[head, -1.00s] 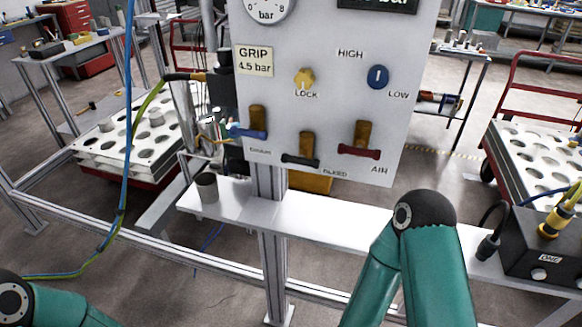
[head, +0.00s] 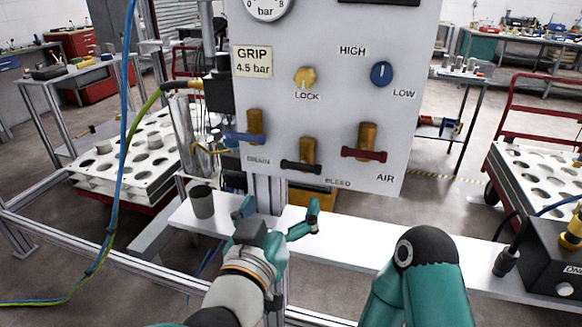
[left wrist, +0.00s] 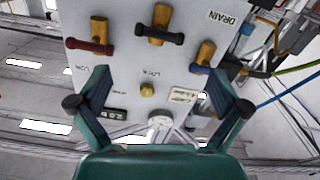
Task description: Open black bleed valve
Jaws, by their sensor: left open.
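The black bleed valve handle (head: 301,166) lies level across its brass body (head: 307,150), low on the grey panel above the BLEED label. In the left wrist view the black handle (left wrist: 160,35) shows upside down, ahead of my fingers. My left gripper (head: 279,207) is open and empty, below the bleed valve in the head view and apart from it. Its two teal fingers are spread wide in the left wrist view (left wrist: 152,78). My right gripper is out of view; only part of the right arm shows.
The blue drain handle (head: 245,138) is left of the bleed valve, and the red air handle (head: 364,155) is right. Above are a yellow lock knob (head: 304,76) and a blue knob (head: 381,73). A grey cup (head: 202,202) stands on the white shelf (head: 350,237).

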